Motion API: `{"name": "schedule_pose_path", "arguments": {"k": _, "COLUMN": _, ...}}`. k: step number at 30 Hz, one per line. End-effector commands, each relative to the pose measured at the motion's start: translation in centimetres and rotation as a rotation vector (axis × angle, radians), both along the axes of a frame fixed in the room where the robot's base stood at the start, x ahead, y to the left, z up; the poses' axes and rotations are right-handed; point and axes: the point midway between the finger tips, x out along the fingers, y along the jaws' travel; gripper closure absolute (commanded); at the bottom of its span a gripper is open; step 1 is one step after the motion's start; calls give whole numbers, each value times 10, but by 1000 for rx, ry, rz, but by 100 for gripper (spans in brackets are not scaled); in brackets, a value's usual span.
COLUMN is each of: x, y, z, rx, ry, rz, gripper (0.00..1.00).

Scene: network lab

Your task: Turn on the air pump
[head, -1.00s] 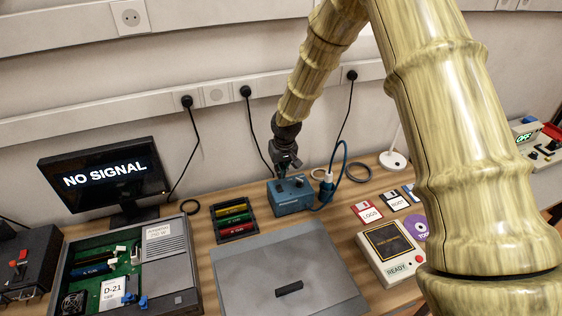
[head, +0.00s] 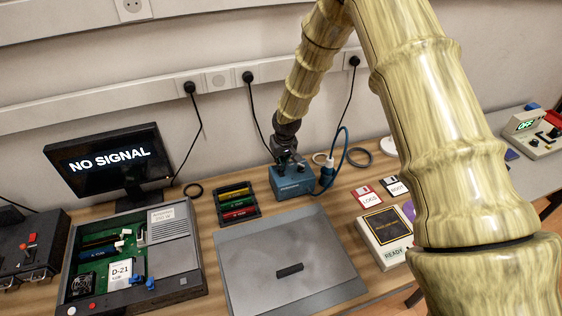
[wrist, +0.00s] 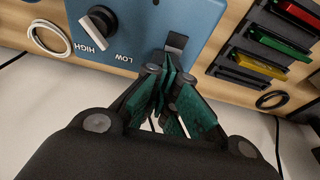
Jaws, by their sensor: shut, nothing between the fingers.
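The blue box (head: 294,184), which looks like the air pump, stands on the wooden bench near the wall. In the wrist view its blue top (wrist: 135,22) carries a black knob (wrist: 100,24) marked HIGH and LOW and a small dark rocker switch (wrist: 176,42). My gripper (head: 288,160) is over the box's top. In the wrist view my gripper (wrist: 165,75) has its green-padded fingers together and empty, with the tips just beside the switch. I cannot tell whether they touch it. The switch's position is unclear.
A blue cable with a plug (head: 327,170) stands right of the box. A rack of coloured modules (head: 237,203) is on its left, and a grey plate (head: 290,258) lies in front. Floppy disks (head: 367,196), an open computer case (head: 180,262) and a NO SIGNAL monitor (head: 115,160) are nearby.

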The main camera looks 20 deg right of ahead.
Motion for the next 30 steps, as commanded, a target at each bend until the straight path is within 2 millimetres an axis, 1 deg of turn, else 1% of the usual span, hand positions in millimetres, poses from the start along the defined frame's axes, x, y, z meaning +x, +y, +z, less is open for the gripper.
{"name": "schedule_pose_path", "arguments": {"k": 5, "x": 3, "y": -1, "z": -11, "rx": 0, "ry": 2, "rz": -3, "gripper": 100}}
{"name": "schedule_pose_path", "arguments": {"k": 6, "x": 3, "y": -1, "z": -7, "rx": 0, "ry": 2, "rz": -2, "gripper": 100}}
{"name": "schedule_pose_path", "arguments": {"k": 14, "x": 2, "y": -1, "z": -7, "rx": -1, "ry": 4, "rz": -2, "gripper": 100}}
{"name": "schedule_pose_path", "arguments": {"k": 30, "x": -11, "y": -2, "z": 1, "rx": 0, "ry": 3, "rz": -2, "gripper": 100}}
